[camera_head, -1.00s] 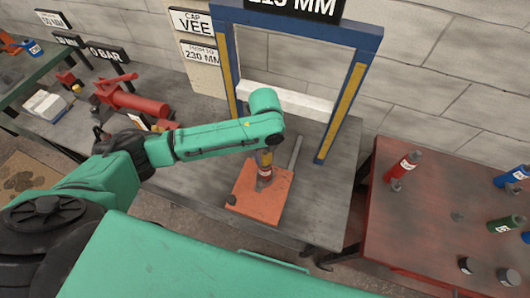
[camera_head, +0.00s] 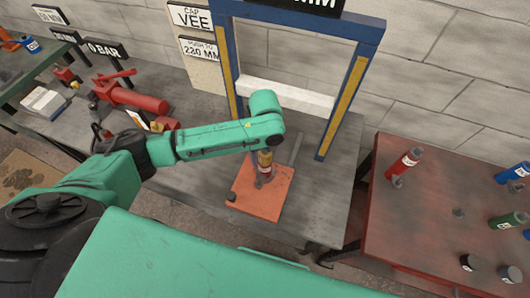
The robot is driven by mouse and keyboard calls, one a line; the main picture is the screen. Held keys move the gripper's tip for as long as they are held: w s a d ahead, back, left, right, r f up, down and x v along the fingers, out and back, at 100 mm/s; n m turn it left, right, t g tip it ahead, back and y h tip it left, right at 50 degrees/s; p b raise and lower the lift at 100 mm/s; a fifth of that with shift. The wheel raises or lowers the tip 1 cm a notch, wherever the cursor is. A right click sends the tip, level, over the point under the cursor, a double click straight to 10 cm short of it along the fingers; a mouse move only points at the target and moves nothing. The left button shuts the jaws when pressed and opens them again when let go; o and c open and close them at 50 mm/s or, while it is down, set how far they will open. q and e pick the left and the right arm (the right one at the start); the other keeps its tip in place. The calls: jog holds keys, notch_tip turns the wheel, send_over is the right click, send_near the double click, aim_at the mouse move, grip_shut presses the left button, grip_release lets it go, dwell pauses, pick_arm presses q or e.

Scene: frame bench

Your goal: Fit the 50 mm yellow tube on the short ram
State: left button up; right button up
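The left gripper's wrist hangs over the orange plate (camera_head: 272,202) on the bench, inside the front of the blue frame. Directly under it a small yellow piece (camera_head: 264,156), which looks like the yellow tube, shows upright. A red and white band shows just below the yellow. Below that a short grey stub (camera_head: 259,184), likely the short ram, stands on the plate. The pieces look in line, but I cannot tell whether they touch. My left fingers are hidden by the wrist or too small to make out. My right gripper is not in view.
The blue frame (camera_head: 366,52) with yellow strips stands behind, with a white crossbar (camera_head: 285,96). A grey rod (camera_head: 296,149) is beside the plate. A red pump (camera_head: 130,98) lies left. The red table (camera_head: 430,220) at right holds red (camera_head: 404,164), blue and green tubes.

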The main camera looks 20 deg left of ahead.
pick_arm(q)
notch_tip(320, 180, up, 15)
jog(key=b, duration=0.2)
jog(key=shift+f, duration=0.15)
